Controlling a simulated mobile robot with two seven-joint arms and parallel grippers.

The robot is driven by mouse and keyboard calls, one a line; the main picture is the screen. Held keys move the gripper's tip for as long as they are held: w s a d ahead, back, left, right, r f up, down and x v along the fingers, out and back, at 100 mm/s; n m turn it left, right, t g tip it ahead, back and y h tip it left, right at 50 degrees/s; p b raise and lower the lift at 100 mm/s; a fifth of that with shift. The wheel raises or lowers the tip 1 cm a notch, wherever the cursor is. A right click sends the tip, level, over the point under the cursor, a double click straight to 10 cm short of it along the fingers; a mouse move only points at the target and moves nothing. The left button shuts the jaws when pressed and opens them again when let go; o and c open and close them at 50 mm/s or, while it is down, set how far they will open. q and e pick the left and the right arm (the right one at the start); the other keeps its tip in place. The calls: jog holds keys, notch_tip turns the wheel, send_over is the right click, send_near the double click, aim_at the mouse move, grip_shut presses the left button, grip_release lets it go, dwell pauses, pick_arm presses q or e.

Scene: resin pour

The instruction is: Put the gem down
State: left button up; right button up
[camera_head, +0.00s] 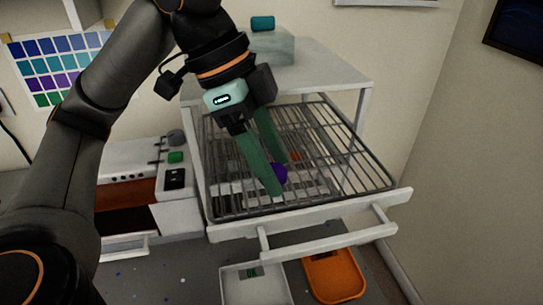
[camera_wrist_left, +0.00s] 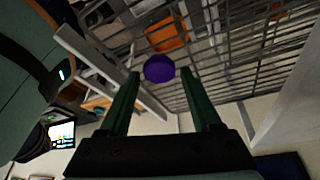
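The purple gem (camera_head: 279,174) is at the front part of the wire rack (camera_head: 345,170). My left gripper (camera_head: 282,179) reaches down from above with its green fingers on either side of the gem. In the left wrist view the gem (camera_wrist_left: 159,68) shows between the two fingertips, with a small gap on each side. The gripper looks open. Whether the gem rests fully on the wires cannot be told, as a finger partly covers it. My right gripper is in neither view.
The rack sits in a pulled-out white frame with a front handle bar (camera_head: 330,228). Below are a white tray (camera_head: 238,292) and an orange tray (camera_head: 333,278). A bench with a red-brown panel (camera_head: 126,194) stands at left. A wall is close on the right.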

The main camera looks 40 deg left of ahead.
pick_arm(q)
jog(key=shift+o, duration=0.7)
jog(key=shift+r, duration=0.3)
jog(key=p+v, duration=0.4)
jog(key=v, duration=0.7)
jog(key=shift+r, duration=0.35)
jog(key=shift+a, duration=0.15)
jog(key=shift+c, duration=0.4)
